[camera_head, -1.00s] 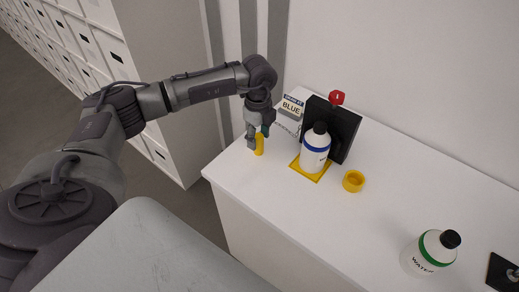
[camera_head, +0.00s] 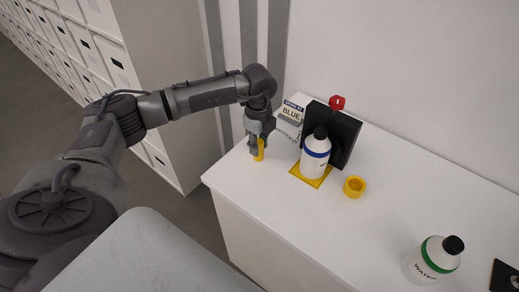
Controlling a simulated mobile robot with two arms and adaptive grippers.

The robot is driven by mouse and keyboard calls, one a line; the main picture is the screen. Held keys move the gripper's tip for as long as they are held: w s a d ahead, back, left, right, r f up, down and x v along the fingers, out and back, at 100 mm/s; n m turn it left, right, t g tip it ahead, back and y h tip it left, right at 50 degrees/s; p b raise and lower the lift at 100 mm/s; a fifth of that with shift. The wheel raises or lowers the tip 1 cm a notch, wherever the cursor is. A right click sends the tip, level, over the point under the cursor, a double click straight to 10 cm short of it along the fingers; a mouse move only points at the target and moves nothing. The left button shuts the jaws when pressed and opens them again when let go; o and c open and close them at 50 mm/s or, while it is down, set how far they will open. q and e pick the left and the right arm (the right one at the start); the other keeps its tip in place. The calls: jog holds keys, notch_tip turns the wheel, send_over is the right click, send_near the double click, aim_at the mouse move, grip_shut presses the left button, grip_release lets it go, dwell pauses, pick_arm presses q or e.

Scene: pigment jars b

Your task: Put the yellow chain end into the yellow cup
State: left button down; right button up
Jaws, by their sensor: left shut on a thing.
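The yellow chain end (camera_head: 260,150) is a small yellow piece between the fingers of my left gripper (camera_head: 257,148). The gripper is shut on it, low over the left end of the white counter; I cannot tell whether the piece touches the counter. A thin chain (camera_head: 287,135) runs from near the gripper toward the black stand. The yellow cup (camera_head: 354,187) stands upright on the counter, right of the bottle and apart from the gripper. My right gripper is not in view.
A white bottle with a blue band (camera_head: 315,157) stands on a yellow mat (camera_head: 325,179), between gripper and cup. A green-banded bottle (camera_head: 433,259) stands front right. The counter's middle (camera_head: 340,225) is clear.

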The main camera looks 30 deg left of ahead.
aim_at(259, 141)
pick_arm(q)
jog(key=shift+r+p, duration=0.6)
jog(key=shift+r, duration=0.25)
dwell(0.5)
jog(key=shift+r+p, duration=1.9)
jog(key=shift+r, duration=0.8)
notch_tip(259, 141, up, 13)
jog(key=p, duration=0.8)
jog(key=shift+p, duration=0.3)
jog(key=shift+d, duration=0.1)
jog(key=w+d+b, duration=0.1)
jog(key=w+d, duration=0.1)
jog(key=d, duration=1.2)
jog(key=w+d+b, duration=0.1)
jog(key=w+d, duration=0.1)
jog(key=d, duration=1.2)
jog(key=shift+w+d, duration=0.2)
jog(key=shift+w, duration=0.2)
